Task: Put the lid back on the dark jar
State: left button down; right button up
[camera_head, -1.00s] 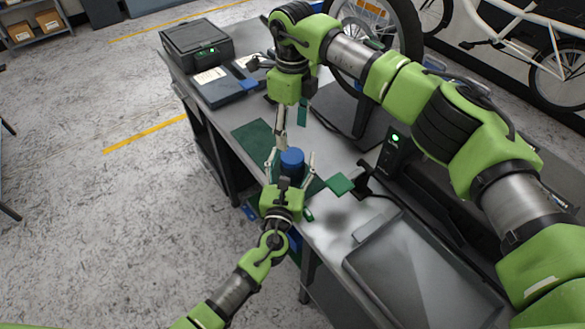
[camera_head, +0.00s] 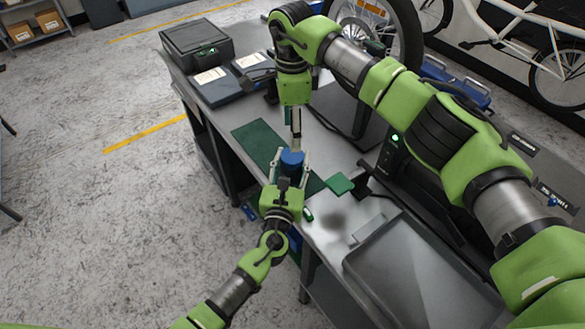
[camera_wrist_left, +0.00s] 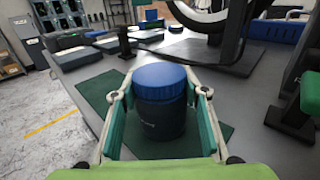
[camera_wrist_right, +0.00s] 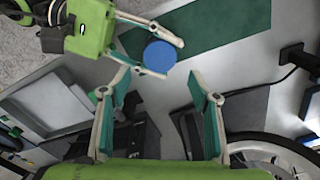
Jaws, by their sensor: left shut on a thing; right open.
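The dark jar (camera_wrist_left: 160,118) stands upright, with the blue lid (camera_wrist_left: 160,80) on its top and no clear gap showing between them. The lid also shows in the head view (camera_head: 291,161) and the right wrist view (camera_wrist_right: 159,56). My left gripper (camera_wrist_left: 160,110) is shut on the jar, one finger on each side below the lid. My right gripper (camera_wrist_right: 160,85) is open and empty; in the head view it points down just behind the lid. Its fingers are apart from the lid. The jar's base is partly hidden in the head view.
A green mat (camera_head: 258,141) lies on the metal bench around the jar. A small green block (camera_head: 339,184) and a grey tray (camera_head: 415,270) are to the right. A dark case (camera_head: 197,42) and blue bins are at the far end. A bike wheel stands behind.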

aim_at(292, 155)
jog(key=shift+n, duration=0.5)
jog(key=shift+f, duration=4)
jog(key=c, duration=1.2)
jog(key=shift+o, duration=0.2)
jog(key=m, duration=0.7)
